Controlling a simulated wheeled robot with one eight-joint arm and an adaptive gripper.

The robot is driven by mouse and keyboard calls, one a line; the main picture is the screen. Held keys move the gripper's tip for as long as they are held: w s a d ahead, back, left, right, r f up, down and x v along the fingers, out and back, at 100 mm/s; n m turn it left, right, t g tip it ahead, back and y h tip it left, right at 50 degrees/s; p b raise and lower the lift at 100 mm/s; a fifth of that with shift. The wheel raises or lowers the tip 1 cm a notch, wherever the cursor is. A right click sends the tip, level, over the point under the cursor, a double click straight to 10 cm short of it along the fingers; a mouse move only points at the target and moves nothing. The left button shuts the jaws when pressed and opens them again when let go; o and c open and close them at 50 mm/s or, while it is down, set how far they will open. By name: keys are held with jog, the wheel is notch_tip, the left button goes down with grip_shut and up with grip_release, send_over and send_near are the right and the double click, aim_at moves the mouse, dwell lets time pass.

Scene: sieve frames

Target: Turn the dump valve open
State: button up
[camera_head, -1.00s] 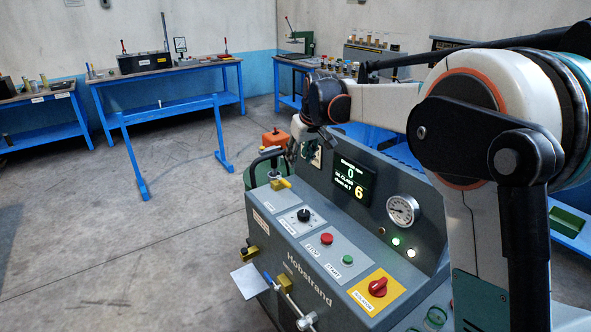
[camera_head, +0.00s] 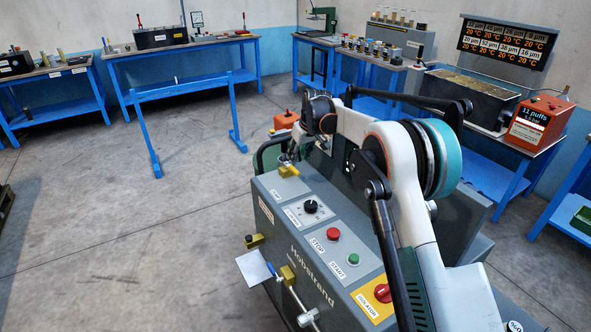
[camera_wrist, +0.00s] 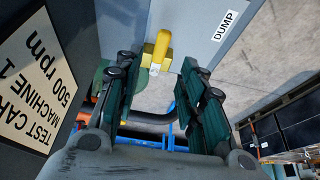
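The dump valve has a yellow handle (camera_wrist: 163,46) on a yellow block, beside the white DUMP label (camera_wrist: 226,23) in the wrist view. In the head view its yellow part (camera_head: 289,170) shows at the far left end of the grey machine's panel. My gripper (camera_wrist: 157,66) is open, with a dark green-padded finger on each side of the picture. The handle shows beyond the fingertips, between them, and nothing is held. In the head view my wrist hangs over that end of the machine, and my fingers are hard to make out.
The grey Hobstrand machine (camera_head: 314,273) carries a black knob (camera_head: 311,206), red stop button (camera_head: 333,234), green start button (camera_head: 353,259) and red isolator (camera_head: 382,292). A test card (camera_wrist: 38,85) stands close on the left in the wrist view. The floor left of the machine is mostly clear.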

aim_at(294, 169)
jog(key=b+x, duration=0.2)
jog(key=x, duration=0.5)
jog(key=shift+w+a+f, duration=0.1)
jog(key=shift+a+f, duration=0.05)
jog(key=shift+f, duration=0.15)
grip_shut()
